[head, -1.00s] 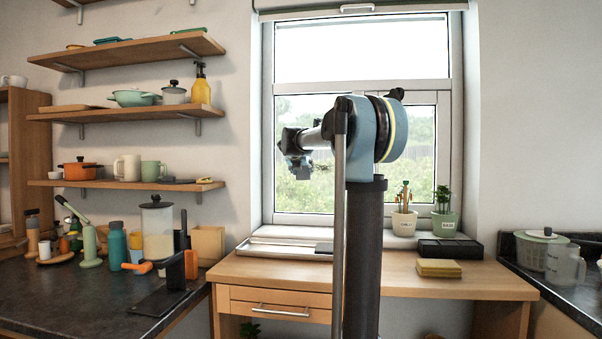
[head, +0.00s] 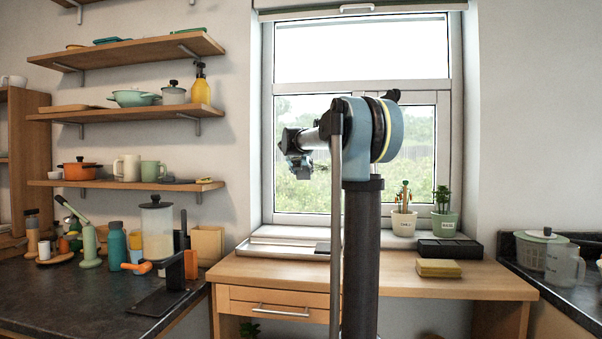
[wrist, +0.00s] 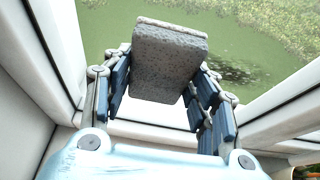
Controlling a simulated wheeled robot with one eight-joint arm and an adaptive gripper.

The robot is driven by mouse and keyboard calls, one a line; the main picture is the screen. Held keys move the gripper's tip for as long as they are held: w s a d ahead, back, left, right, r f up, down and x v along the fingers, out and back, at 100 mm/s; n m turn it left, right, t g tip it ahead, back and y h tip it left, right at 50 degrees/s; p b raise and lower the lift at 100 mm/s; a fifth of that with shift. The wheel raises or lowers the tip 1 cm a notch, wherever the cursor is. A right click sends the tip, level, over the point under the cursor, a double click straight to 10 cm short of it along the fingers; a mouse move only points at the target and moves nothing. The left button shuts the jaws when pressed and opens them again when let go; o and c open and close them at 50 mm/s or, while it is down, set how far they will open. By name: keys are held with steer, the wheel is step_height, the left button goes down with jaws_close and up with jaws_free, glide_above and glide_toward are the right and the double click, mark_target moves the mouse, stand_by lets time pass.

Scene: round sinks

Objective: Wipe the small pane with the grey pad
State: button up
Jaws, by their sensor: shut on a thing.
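My gripper (head: 299,167) is in front of the lower left pane (head: 312,190) of the window in the head view. In the wrist view my gripper (wrist: 160,95) is shut on the grey pad (wrist: 168,62), a speckled block between its blue-padded fingers. The pane (wrist: 110,25) lies behind the pad, with a dark speckled smudge (wrist: 235,72) to the right of the pad. I cannot tell whether the pad touches the glass. The pad is not clearly visible in the head view.
White window frame (wrist: 40,60) borders the pane closely on both sides. Two potted plants (head: 403,222) stand on the sill at right. A pale tray (head: 285,250) lies below the window. A yellow sponge stack (head: 438,268) and a black box (head: 450,248) are on the desk.

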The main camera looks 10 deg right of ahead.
steer(key=shift+w+d, duration=0.1)
steer(key=shift+w, duration=0.1)
steer(key=shift+s+d, duration=0.75)
steer(key=shift+d, duration=1.7)
steer(key=shift+s+d, duration=0.8)
steer(key=shift+d, duration=1.6)
steer(key=shift+s+d, duration=0.75)
steer(key=shift+d, duration=1.7)
steer(key=shift+c, duration=0.4)
steer(key=shift+w+a, duration=0.25)
steer(key=shift+a, duration=0.75)
steer(key=shift+w+a, duration=0.25)
steer(key=shift+a, duration=0.7)
steer(key=w+a, duration=0.2)
steer(key=a, duration=0.5)
steer(key=shift+w, duration=0.25)
steer(key=shift+a, duration=0.15)
steer(key=shift+w+a+r, duration=0.1)
steer(key=shift+w+a, duration=0.25)
steer(key=shift+a, duration=0.55)
steer(key=shift+w+a, duration=0.35)
steer(key=shift+a, duration=0.5)
